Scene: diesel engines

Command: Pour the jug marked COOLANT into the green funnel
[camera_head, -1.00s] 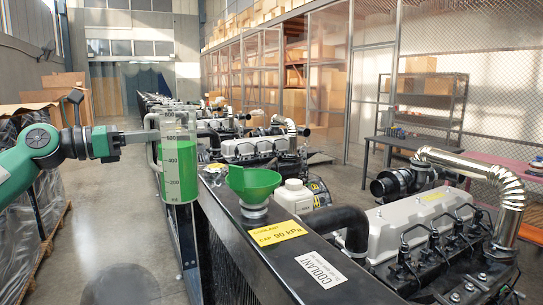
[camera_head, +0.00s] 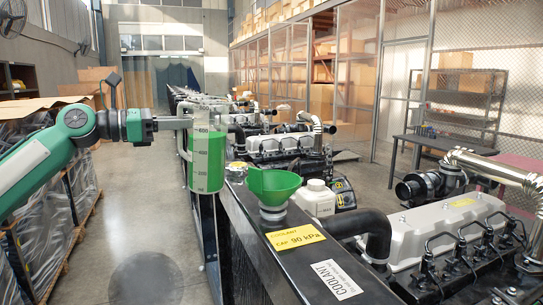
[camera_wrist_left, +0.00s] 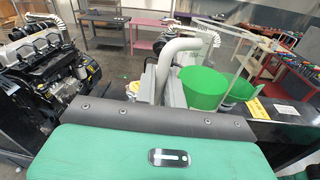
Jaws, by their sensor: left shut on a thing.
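A clear jug (camera_head: 208,165) with scale marks and green liquid stands upright in the air, left of the green funnel (camera_head: 273,182). No COOLANT mark is readable on the jug. My left gripper (camera_head: 182,123) is shut on the jug's handle at its left side. The funnel sits upright in a neck on the black top of the nearest engine's radiator (camera_head: 300,262). In the left wrist view the jug's green liquid (camera_wrist_left: 203,88) shows beside the funnel (camera_wrist_left: 239,92); the gripper's fingertips are hard to make out there. My right gripper is not in view.
A white capped bottle (camera_head: 316,198) stands right of the funnel, near a black hose (camera_head: 375,232). A yellow sign (camera_head: 295,238) and white COOLANT label (camera_head: 337,278) lie on the black top. The aisle floor (camera_head: 135,215) at left is clear.

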